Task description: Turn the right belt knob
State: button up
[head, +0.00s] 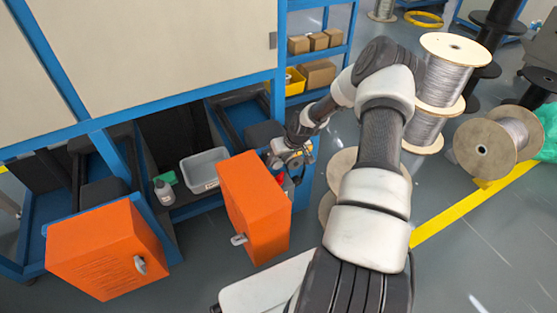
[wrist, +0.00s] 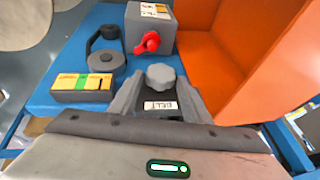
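A grey lobed belt knob (wrist: 160,77) shows in the middle of the wrist view, with a white BELT label (wrist: 160,105) just below it in the picture. My gripper (wrist: 160,84) is open, its two grey fingers to the left and right of the knob. I cannot tell whether either finger touches it. In the head view my gripper (head: 292,160) is at the right cabinet, behind the open orange door (head: 252,205). The knob is hidden there.
On the blue panel are a red switch handle (wrist: 149,42) on a grey box, a black curved part (wrist: 104,60) and a yellow-green block (wrist: 82,88). The orange door's inner side (wrist: 215,50) stands close on the right. A grey bin (head: 205,170) and bottle (head: 164,192) sit on a shelf.

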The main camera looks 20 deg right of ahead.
jog(key=c, duration=0.7)
jog(key=shift+c, duration=0.2)
jog(key=y+b, duration=0.1)
jog(key=d+y+b, duration=0.1)
jog(key=y+b, duration=0.1)
jog(key=shift+f+m, duration=0.35)
jog(key=shift+m, duration=0.05)
jog(key=shift+d+r+y+b, duration=0.1)
jog(key=shift+d+y+b, duration=0.05)
jog(key=shift+y+b, duration=0.95)
jog(key=shift+y, duration=0.3)
jog(key=o, duration=1)
jog(key=shift+o, duration=0.2)
